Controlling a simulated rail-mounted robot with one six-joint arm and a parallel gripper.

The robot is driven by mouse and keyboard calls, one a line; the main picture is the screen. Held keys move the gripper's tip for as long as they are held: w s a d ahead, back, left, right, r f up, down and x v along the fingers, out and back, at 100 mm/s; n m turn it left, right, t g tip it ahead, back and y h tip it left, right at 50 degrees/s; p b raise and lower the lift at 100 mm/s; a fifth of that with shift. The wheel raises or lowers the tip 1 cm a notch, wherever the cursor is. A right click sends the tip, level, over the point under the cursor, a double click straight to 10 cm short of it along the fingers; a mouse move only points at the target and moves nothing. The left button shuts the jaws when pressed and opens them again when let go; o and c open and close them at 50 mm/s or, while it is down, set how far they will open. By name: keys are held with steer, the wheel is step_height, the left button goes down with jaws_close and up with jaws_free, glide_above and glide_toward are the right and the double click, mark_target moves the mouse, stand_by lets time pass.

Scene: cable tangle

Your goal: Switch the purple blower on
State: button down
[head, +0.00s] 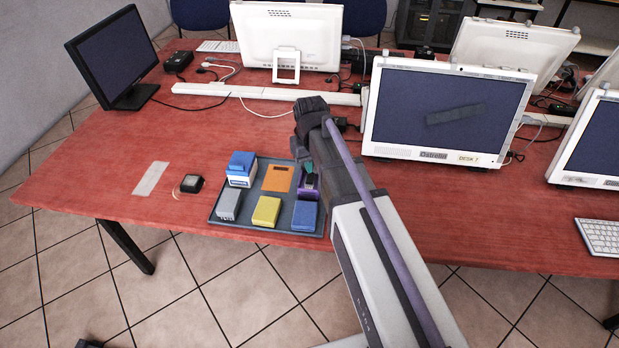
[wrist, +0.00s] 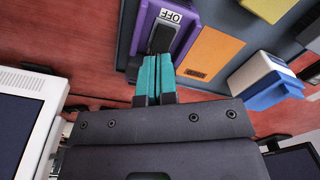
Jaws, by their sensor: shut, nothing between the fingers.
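The purple blower (wrist: 145,30) sits at the edge of the grey tray; in the head view the purple blower (head: 308,192) is partly hidden by my arm. A white label reading OFF and a dark switch (wrist: 162,38) show on its face in the wrist view. My gripper (wrist: 154,62) has teal fingers, shut together with nothing between them. The fingertips are right at the near end of the switch; I cannot tell whether they touch it. In the head view the gripper (head: 308,168) is over the blower.
The grey tray (head: 265,228) also holds an orange plate (head: 278,178), a blue-and-white box (head: 241,168), and yellow (head: 266,212), blue (head: 305,215) and grey (head: 229,205) blocks. A monitor (head: 445,112) stands to the right. The red table (head: 110,180) is mostly clear at the left.

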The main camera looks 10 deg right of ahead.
steer(key=shift+f+b, duration=1.25)
stand_by(0.9)
step_height(320, 180, up, 7)
steer(key=p, duration=0.7)
steer(key=shift+r, duration=0.2)
steer(key=shift+f, duration=0.15)
steer(key=s+r+m+p, duration=0.1)
steer(key=s, duration=1.3)
steer(key=shift+s+r+p, duration=0.35)
steer(key=shift+p, duration=0.05)
steer(key=shift+r, duration=0.1)
